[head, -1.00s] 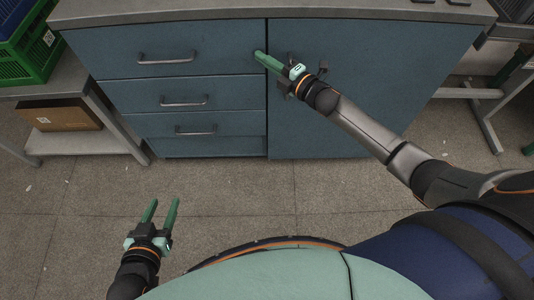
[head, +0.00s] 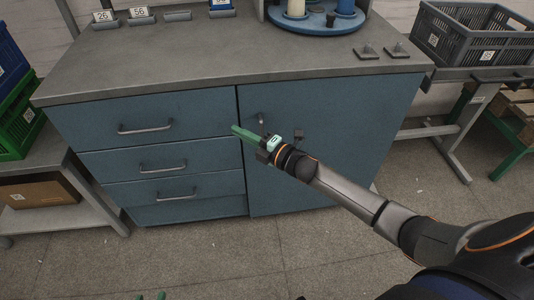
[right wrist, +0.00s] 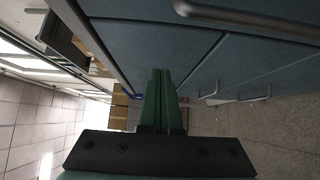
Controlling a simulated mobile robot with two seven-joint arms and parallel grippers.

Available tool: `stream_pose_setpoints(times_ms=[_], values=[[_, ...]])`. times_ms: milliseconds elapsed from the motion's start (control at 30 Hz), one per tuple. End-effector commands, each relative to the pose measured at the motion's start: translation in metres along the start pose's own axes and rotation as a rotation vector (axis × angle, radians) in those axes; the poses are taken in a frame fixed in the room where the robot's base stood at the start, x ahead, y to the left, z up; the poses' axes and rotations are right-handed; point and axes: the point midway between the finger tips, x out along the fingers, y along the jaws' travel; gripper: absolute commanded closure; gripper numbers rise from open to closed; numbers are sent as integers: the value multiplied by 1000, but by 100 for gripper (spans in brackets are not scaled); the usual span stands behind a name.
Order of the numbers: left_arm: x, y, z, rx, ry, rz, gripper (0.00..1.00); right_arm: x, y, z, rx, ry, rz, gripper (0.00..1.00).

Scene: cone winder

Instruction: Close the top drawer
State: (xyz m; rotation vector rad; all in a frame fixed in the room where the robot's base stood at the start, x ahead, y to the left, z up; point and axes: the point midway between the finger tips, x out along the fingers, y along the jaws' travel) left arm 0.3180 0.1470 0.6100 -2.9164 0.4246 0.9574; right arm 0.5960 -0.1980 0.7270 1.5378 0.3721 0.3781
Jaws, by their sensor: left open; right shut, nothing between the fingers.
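The top drawer (head: 100,117) is the uppermost blue front on the left of the cabinet, with a grey bar handle (head: 145,129). Its front looks about flush with the drawers below; I cannot tell a small gap. My right gripper (head: 236,129) is shut and empty, its green fingertips near the drawer's lower right corner, by the seam with the cabinet door. Contact cannot be told. In the right wrist view the shut fingers (right wrist: 158,100) point along the blue fronts. Only the green fingertips of my open left gripper (head: 151,296) show at the bottom edge.
The grey worktop (head: 200,60) holds a blue round tray (head: 316,24) and number cards. Side tables (head: 60,170) flank the cabinet. The floor in front is clear.

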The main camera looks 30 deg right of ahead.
Motion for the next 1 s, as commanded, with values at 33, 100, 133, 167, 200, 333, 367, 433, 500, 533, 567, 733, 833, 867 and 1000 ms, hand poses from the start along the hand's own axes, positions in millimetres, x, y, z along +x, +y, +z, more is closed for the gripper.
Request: stream_pose_setpoints(times_ms=[33, 100, 133, 167, 200, 333, 367, 433, 500, 533, 567, 733, 833, 867, 1000], values=[[-2, 6, 20, -23, -70, 10, 50, -13, 0, 1, -1, -1, -6, 100], [-3, 8, 26, -30, -96, 14, 50, -27, 0, 0, -1, -1, -6, 100], [-4, 8, 27, -32, -103, 15, 50, -32, 0, 0, -1, 0, -6, 100], [-4, 8, 29, -34, -110, 16, 50, -38, 0, 0, -1, 1, -5, 100], [-4, 9, 30, -35, -117, 17, 50, -46, 0, 0, -1, 1, -6, 100], [-5, 8, 26, -33, -111, 16, 50, -66, 0, -1, -1, 1, -5, 100], [-5, 8, 26, -33, -110, 16, 50, -69, 0, -1, -1, 1, -5, 100], [-5, 8, 25, -32, -109, 17, 50, -77, 0, -1, -1, 2, -3, 100], [-6, 8, 24, -32, -108, 17, 50, -82, 0, 0, -2, 1, -3, 100], [-6, 9, 24, -32, -108, 17, 50, -84, 0, -1, -2, 1, -3, 100], [-6, 9, 24, -32, -107, 17, 50, -86, 0, -1, -2, 1, -3, 100], [-6, 9, 24, -32, -107, 17, 50, -89, 0, -1, -2, 2, -2, 100], [-6, 9, 24, -32, -107, 17, 50, -89, -2, -2, 11, -1, -5, 100], [-6, 9, 24, -32, -107, 17, 50, -90, -4, -5, 29, -6, -9, 100], [-6, 9, 24, -32, -106, 17, 50, -104, -30, -32, 272, -81, -68, 100]])
